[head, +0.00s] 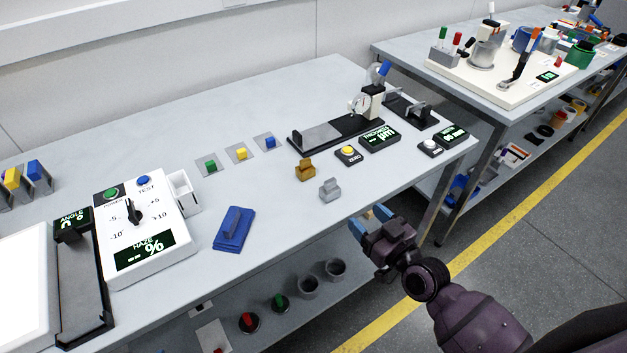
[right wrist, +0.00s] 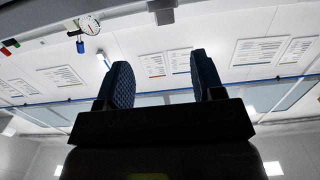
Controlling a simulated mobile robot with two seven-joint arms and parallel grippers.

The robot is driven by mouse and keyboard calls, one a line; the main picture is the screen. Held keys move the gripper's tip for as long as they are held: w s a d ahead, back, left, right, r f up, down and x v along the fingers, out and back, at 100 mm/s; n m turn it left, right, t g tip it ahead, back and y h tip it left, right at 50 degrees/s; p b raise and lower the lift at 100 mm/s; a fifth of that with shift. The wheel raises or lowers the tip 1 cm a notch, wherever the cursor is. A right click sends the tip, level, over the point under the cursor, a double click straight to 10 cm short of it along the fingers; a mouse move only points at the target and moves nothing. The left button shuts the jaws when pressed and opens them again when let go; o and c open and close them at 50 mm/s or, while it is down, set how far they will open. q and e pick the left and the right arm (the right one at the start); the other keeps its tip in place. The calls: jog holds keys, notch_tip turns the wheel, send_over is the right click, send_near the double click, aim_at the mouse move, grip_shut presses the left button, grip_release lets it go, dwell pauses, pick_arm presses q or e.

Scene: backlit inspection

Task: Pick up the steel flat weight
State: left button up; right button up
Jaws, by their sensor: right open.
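The steel flat weight (head: 330,189) is a small light-grey block with a raised grip. It stands upright on the grey bench top near the front edge in the head view. A brass weight (head: 305,169) of similar shape stands just behind it to the left. My right gripper (head: 370,220) is open and empty, off the bench's front edge, to the right of the steel weight and apart from it. In the right wrist view its two dark-blue fingers (right wrist: 162,78) stand wide apart with nothing between them. I cannot make out the steel weight in the right wrist view. My left gripper is not in view.
A folded blue cloth (head: 234,229) lies to the left. The bench between cloth and steel weight is clear. A lower shelf holds several cups.

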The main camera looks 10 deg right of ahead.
aim_at(332, 183)
jog(key=x, duration=0.6)
jog(key=shift+w+a+r, duration=0.15)
jog(key=shift+w+r, duration=0.15)
jog(key=shift+r, duration=0.1)
jog(key=shift+a+x, duration=0.15)
jog(key=shift+x, duration=1.25)
jog(key=shift+a+x, duration=0.1)
jog(key=shift+x, duration=1.35)
jog(key=shift+s+r, duration=0.1)
jog(key=shift+r, duration=0.05)
grip_shut()
